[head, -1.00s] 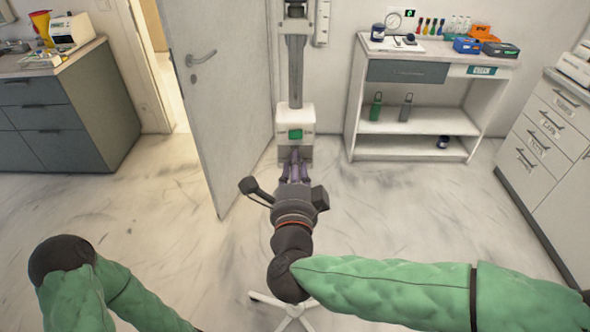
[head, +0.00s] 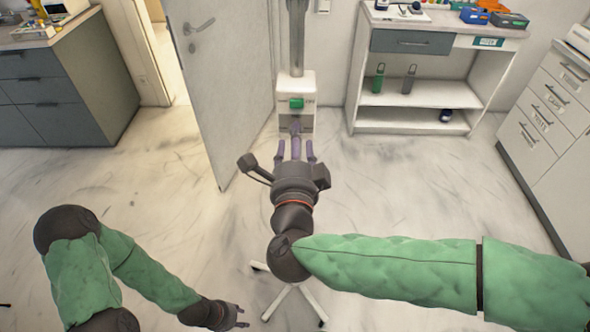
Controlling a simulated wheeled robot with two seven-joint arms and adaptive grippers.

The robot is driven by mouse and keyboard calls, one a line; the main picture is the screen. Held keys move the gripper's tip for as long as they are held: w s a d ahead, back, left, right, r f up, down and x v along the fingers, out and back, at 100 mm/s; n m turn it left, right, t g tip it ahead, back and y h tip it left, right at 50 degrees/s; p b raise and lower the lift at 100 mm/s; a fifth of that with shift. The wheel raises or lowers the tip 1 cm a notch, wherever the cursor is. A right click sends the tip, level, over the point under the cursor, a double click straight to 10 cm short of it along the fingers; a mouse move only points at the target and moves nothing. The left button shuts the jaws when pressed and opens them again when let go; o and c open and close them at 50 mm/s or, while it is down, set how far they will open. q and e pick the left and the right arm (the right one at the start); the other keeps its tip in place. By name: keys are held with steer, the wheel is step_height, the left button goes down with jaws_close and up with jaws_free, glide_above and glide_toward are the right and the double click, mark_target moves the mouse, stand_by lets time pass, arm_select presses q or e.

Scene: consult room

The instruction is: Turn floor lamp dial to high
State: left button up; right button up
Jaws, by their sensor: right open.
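The floor lamp shows as a grey pole on a white box (head: 309,84), near the top middle of the head view. A green dial (head: 296,103) is on the front of the box. Small lettering beside it is too small to read surely. My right gripper (head: 296,151) is open, its purple fingers spread and pointing at the box from just below the dial. The fingers show no hold on the dial; whether the farthest finger touches the box I cannot tell. My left gripper (head: 240,316) is low in the view, empty, with fingers apart.
A grey door (head: 222,90) stands ajar left of the lamp. A white shelf unit (head: 408,95) with bottles is to the right, and white drawers (head: 545,115) stand far right. A grey cabinet (head: 75,95) is at left. White base legs (head: 290,300) show below my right arm.

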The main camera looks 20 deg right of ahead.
steer(key=v, duration=1)
stand_by(0.5)
steer(key=w+a+f+n+g+y+p, duration=0.1)
steer(key=w+a+f+n+g+y, duration=0.15)
steer(key=w+f+n, duration=0.65)
steer(key=w+a+f+n+g+y+p, duration=0.1)
steer(key=w+f+n+g+y+p, duration=0.25)
steer(key=f, duration=1.05)
steer(key=s+d+f+n+g+y, duration=0.1)
steer(key=s+f+n+g, duration=0.15)
steer(key=f, duration=0.65)
steer(key=s+d+f+n+g, duration=0.2)
steer(key=f+g, duration=0.1)
steer(key=f, duration=0.5)
steer(key=s+f+n+g+y, duration=0.2)
steer(key=s+f+g, duration=0.3)
steer(key=s+f, duration=0.5)
steer(key=s, duration=0.3)
steer(key=shift+d+f, duration=0.3)
steer(key=shift+f, duration=0.1)
